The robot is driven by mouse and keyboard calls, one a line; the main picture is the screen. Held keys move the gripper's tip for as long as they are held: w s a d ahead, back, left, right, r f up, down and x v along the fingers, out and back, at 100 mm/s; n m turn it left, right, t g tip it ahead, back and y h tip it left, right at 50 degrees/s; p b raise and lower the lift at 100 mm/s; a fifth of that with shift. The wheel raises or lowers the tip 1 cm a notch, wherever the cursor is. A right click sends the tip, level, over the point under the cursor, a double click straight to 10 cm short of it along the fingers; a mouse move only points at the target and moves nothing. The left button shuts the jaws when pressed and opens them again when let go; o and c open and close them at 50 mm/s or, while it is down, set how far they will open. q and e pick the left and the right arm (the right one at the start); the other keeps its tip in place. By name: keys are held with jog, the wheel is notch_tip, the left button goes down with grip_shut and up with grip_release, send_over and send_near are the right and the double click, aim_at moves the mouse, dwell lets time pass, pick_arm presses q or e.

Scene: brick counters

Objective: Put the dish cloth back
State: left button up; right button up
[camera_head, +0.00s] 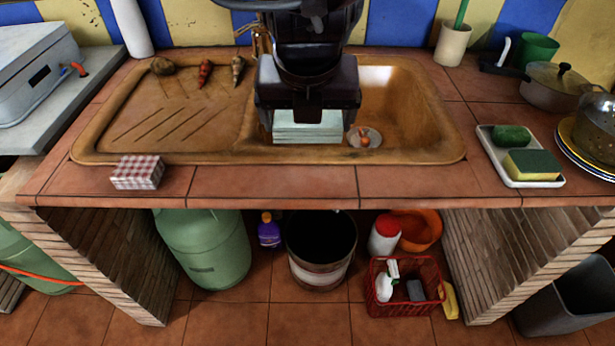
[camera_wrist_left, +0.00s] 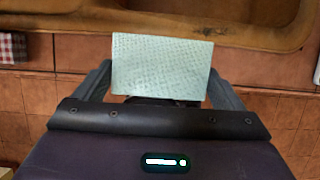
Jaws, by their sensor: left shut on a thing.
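The dish cloth (camera_head: 308,131) is a pale mint-green, folded piece with a woven texture. It also shows in the left wrist view (camera_wrist_left: 162,62), between the two grey fingers. My left gripper (camera_head: 308,112) is shut on the cloth and holds it over the front of the brown sink (camera_head: 425,135). In the wrist view, the fingers of my left gripper (camera_wrist_left: 160,88) flank the cloth at its near edge. The gripper body hides the middle of the sink. My right gripper is not in view.
A red-and-white checkered block (camera_head: 137,172) lies on the tiled counter's front left. A white tray (camera_head: 540,178) with a sponge and a green item stands at right, near stacked plates (camera_head: 585,160). A bucket (camera_head: 320,265) and red basket (camera_head: 402,300) stand below. The counter's front middle is clear.

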pick_arm(q)
send_over(308, 183)
jog(key=s, duration=0.1)
jog(key=f, duration=0.7)
jog(key=shift+s, duration=0.2)
notch_tip(308, 183, down, 5)
jog(key=shift+r+b, duration=0.2)
jog(key=shift+b, duration=0.2)
jog(key=shift+f, duration=0.1)
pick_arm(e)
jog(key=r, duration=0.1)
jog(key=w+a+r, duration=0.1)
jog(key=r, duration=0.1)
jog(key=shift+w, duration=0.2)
pick_arm(q)
jog(key=shift+f, duration=0.1)
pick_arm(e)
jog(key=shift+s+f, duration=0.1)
